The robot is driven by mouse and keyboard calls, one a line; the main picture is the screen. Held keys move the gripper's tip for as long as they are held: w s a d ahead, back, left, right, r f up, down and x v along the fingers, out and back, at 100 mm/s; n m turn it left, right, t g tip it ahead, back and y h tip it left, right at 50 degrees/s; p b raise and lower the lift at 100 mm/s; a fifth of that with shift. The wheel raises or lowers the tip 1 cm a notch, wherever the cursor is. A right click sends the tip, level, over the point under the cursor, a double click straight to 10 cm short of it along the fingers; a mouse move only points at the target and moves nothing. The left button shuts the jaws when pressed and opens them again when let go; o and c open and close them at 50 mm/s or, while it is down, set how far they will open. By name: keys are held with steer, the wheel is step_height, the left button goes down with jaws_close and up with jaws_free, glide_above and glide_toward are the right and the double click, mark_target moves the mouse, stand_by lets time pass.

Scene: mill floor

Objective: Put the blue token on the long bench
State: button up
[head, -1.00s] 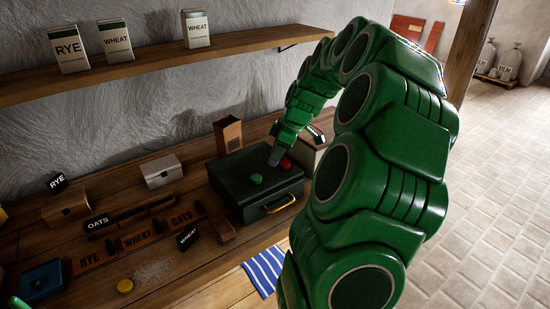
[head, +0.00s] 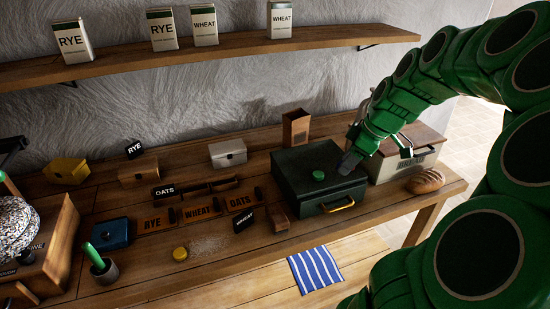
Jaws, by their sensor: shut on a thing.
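My gripper (head: 350,162) is shut over the right part of the dark green metal box's lid (head: 290,165). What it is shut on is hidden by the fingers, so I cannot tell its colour. I see no blue token in the head view. A green token (head: 318,175) lies on the box lid, left of my gripper. A yellow round token or cap (head: 180,254) lies on the long wooden bench (head: 225,262), near its front edge. The box stands on the right half of this bench.
A lidded crate (head: 400,165) and a bread loaf (head: 425,181) stand right of the box. Nameplates, small boxes and a dark blue box (head: 109,233) crowd the left and middle. A shelf (head: 200,57) with cartons runs above. Bare bench shows along the front.

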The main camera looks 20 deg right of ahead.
steer(key=w+a+f, duration=0.3)
steer(key=w+a, duration=0.6)
steer(key=a, duration=0.4)
steer(key=w+a+f, duration=0.2)
steer(key=w+a, duration=0.7)
steer(key=a, duration=0.3)
steer(key=w+a+f, duration=0.1)
steer(key=a+f, duration=0.1)
steer(key=a, duration=1.5)
steer(key=a+f, duration=0.3)
steer(key=a, duration=1.4)
glide_toward(115, 208)
steer(key=shift+w+a+f, duration=0.2)
steer(key=shift+a+f, duration=0.4)
steer(key=shift+w+a+f, duration=0.25)
steer(key=shift+w+f, duration=0.25)
steer(key=shift+f, duration=1.7)
